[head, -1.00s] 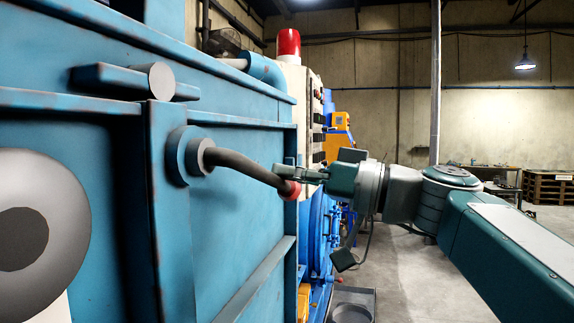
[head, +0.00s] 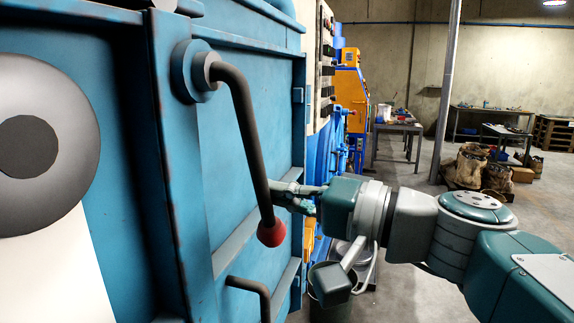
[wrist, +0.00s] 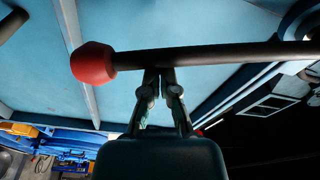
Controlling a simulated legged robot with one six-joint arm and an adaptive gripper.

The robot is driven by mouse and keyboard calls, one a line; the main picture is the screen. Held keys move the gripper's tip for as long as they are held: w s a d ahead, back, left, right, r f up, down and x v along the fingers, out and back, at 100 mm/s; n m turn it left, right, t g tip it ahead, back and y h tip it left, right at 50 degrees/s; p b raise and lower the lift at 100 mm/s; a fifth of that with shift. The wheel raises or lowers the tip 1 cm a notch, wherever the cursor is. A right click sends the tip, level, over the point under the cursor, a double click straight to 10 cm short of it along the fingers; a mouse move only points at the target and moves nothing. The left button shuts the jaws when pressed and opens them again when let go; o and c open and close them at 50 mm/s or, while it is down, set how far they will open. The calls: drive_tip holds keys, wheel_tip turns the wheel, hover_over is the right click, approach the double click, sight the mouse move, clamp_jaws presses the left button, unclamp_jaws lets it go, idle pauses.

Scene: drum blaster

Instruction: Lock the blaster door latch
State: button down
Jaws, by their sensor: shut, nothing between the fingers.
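The latch handle (head: 242,130) is a dark bent bar on the blue blaster door (head: 110,120). It runs from a round blue pivot (head: 186,72) steeply down to a red knob (head: 271,232). My gripper (head: 278,190) is at the lower part of the bar, just above the knob, with its fingertips partly hidden by the bar. In the wrist view, the fingers (wrist: 158,72) are together against or right beside the bar (wrist: 200,55), with the red knob (wrist: 92,63) to their left. Contact is hard to confirm.
A second dark bent handle (head: 250,290) sits lower on the door. Raised ribs cross the door panel. A bucket (head: 330,285) stands on the floor below my gripper. Tables (head: 400,128) and sacks (head: 470,165) stand farther back; the floor at right is open.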

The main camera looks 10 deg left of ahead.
sight(267, 218)
drive_tip(key=s+m, duration=0.1)
drive_tip(key=s+f+m, duration=0.1)
drive_tip(key=s, duration=0.1)
drive_tip(key=shift+s+a+f+m, duration=0.1)
drive_tip(key=shift+s+a+m, duration=0.05)
drive_tip(key=shift+s+m, duration=0.2)
drive_tip(key=shift+s+f, duration=0.15)
drive_tip(key=shift+s, duration=0.65)
drive_tip(key=w, duration=0.4)
drive_tip(key=shift+w+a, duration=0.15)
drive_tip(key=v, duration=0.9)
drive_tip(key=shift+s+d, duration=0.3)
